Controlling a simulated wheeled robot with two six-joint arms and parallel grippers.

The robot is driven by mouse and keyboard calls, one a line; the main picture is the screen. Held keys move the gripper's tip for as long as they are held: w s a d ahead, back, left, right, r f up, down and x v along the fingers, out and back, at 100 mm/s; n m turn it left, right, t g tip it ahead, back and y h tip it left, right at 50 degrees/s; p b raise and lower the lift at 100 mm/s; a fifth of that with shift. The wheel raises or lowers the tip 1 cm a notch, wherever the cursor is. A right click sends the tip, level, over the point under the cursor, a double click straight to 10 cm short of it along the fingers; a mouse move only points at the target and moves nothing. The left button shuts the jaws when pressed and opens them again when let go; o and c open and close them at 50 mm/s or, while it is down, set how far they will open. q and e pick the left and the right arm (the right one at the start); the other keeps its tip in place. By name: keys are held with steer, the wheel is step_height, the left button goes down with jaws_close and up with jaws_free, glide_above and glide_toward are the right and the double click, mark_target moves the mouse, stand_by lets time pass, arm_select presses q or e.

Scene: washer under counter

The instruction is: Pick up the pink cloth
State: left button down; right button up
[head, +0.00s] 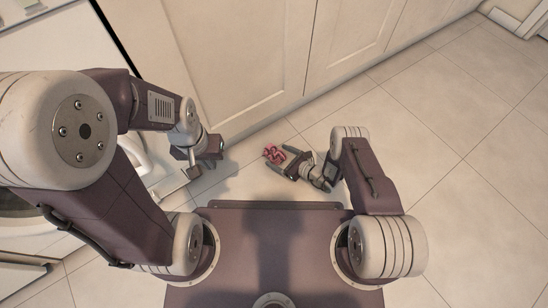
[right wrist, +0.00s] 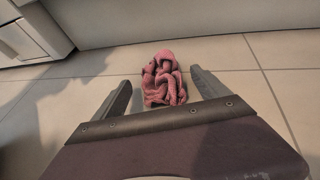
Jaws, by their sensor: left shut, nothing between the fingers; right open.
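The pink cloth (head: 273,153) lies crumpled on the tiled floor, near the base of the cabinet. In the right wrist view the cloth (right wrist: 163,80) is a small heap just ahead of and partly between my right gripper's fingers. My right gripper (head: 281,161) is open, low over the floor, its two fingers pointing at the cloth; they also show in the right wrist view (right wrist: 160,92). The near edge of the cloth is hidden by the gripper body there. My left gripper (head: 203,163) is shut and empty, left of the cloth by the washer.
A cream cabinet (head: 250,50) runs along the floor behind the cloth. The white washer (head: 45,240) stands at the left, close to my left arm. The tiled floor (head: 470,180) to the right is clear.

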mark_target(276, 154)
steer(key=shift+w+a+f, duration=0.4)
steer(key=shift+a+f, duration=0.15)
steer(key=shift+w+a, duration=0.15)
arm_select(q)
steer(key=shift+f, duration=0.75)
arm_select(e)
steer(key=shift+r, duration=0.2)
